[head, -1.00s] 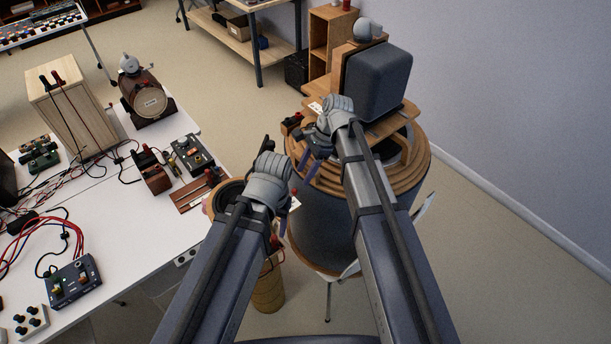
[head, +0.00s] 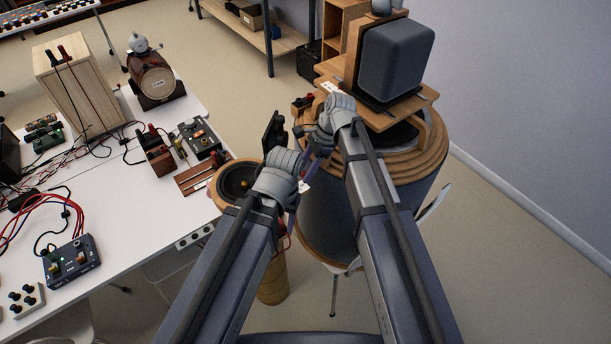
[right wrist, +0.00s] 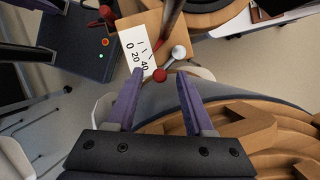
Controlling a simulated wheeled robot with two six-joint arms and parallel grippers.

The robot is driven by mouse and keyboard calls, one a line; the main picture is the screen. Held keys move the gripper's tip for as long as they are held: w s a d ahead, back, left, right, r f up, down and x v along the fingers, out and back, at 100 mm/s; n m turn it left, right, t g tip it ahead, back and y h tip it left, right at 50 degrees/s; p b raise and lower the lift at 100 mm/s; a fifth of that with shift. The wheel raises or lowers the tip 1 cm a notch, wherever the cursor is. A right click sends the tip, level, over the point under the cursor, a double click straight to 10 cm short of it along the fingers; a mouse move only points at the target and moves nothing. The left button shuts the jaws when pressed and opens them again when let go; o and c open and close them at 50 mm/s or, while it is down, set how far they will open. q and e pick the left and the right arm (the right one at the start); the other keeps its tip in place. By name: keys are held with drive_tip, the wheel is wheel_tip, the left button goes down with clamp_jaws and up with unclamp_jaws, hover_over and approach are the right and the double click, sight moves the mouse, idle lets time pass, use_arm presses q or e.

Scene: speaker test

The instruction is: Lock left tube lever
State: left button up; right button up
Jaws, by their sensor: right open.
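The left tube appears as a yellow-brown cylinder (head: 272,282) with a round black speaker (head: 236,180) at its top, beside the table's right edge; arms partly hide it. In the right wrist view, a red knob (right wrist: 160,75) and a white ball (right wrist: 178,52) on a short rod sit by a card marked 0, 20, 40 (right wrist: 137,50). I cannot tell which is the lever. My right gripper (right wrist: 158,83) is open, its purple fingers around the red knob without visible contact. My left gripper (head: 296,190) is near the tube; its fingers are mostly hidden.
A large drum (head: 335,220) with wooden rings stands right of the tube, with a dark speaker (head: 395,60) on a wooden stand above it. The white table (head: 110,220) at left holds wired boxes. Floor is clear at far right.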

drive_tip(key=shift+a+f, duration=0.1)
drive_tip(key=shift+f, duration=0.15)
clamp_jaws()
idle(0.3)
